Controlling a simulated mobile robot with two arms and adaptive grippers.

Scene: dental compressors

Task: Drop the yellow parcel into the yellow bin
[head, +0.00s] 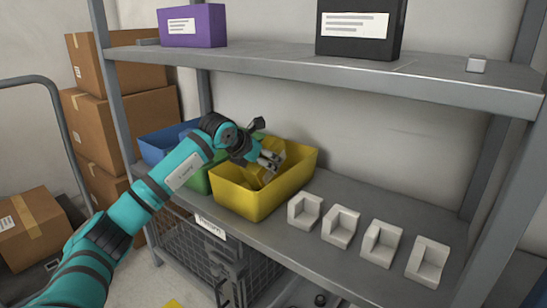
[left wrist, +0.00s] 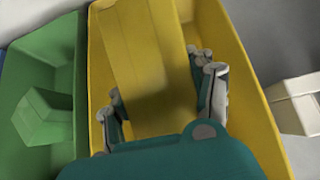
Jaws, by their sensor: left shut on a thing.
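The yellow bin (head: 245,200) stands on the middle shelf, right of a green bin. My left gripper (head: 268,165) reaches into it from the left and is shut on the yellow parcel (head: 264,172). In the left wrist view the parcel (left wrist: 145,50) lies between the two fingers of the gripper (left wrist: 160,100), inside the outline of the yellow bin (left wrist: 245,100). The parcel's lower part is hidden by the bin wall in the head view, so I cannot tell whether it touches the bin floor. My right gripper is not in view.
A green bin (left wrist: 25,75) with a green parcel (left wrist: 42,118) is beside the yellow one, and a blue bin (head: 160,147) is further left. Several white blocks (head: 341,227) line the shelf to the right. The upper shelf (head: 440,82) runs overhead with purple and black boxes.

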